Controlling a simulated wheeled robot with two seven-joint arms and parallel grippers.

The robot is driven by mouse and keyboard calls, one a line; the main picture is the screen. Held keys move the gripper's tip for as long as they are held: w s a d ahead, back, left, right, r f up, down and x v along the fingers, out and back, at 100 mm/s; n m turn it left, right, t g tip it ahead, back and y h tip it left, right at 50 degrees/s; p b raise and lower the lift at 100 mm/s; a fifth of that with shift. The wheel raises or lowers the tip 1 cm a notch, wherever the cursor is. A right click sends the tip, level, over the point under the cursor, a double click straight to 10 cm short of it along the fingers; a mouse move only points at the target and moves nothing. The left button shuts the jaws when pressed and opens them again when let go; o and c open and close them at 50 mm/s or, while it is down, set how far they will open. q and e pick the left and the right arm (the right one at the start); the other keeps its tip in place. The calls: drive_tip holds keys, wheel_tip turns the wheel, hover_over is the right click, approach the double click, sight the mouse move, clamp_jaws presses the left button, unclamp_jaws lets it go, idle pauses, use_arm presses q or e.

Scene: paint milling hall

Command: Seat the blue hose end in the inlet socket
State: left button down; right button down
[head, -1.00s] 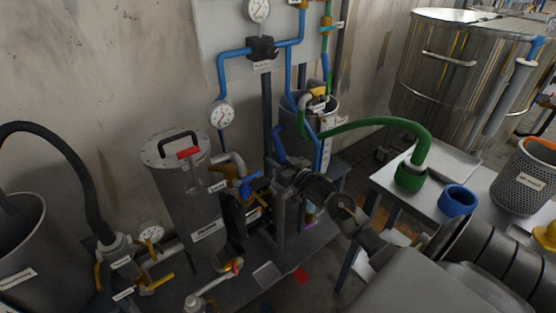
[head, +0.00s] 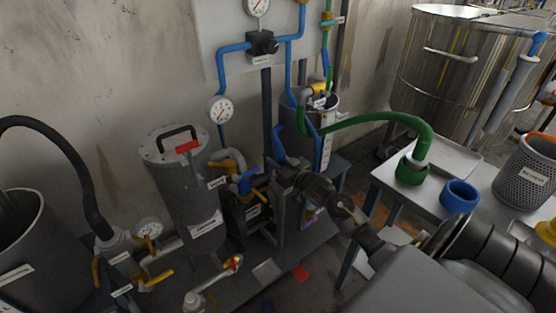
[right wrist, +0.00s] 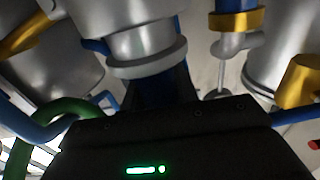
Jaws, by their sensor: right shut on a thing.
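My right gripper (head: 284,176) is at the pump set in the middle of the head view. It is shut on the blue hose end, whose blue hose (head: 279,143) shows just above it. In the right wrist view a dark blue piece (right wrist: 156,93) stands in front of the black gripper body (right wrist: 185,130), directly under a grey flanged socket (right wrist: 145,60), which seems to be the inlet socket. Whether the two touch or are apart I cannot tell. In the head view the arm and gripper hide the socket. My left gripper is not in view.
A green hose (head: 385,118) runs to a green cup (head: 411,174) on the right table, beside an empty blue cup (head: 459,196). Gauges and pipes crowd the wall.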

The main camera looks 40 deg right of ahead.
drive_tip(key=shift+f, duration=0.35)
drive_tip(key=c, duration=1.1)
unclamp_jaws()
drive_tip(key=shift+o, duration=0.7)
drive_tip(key=shift+f, duration=0.15)
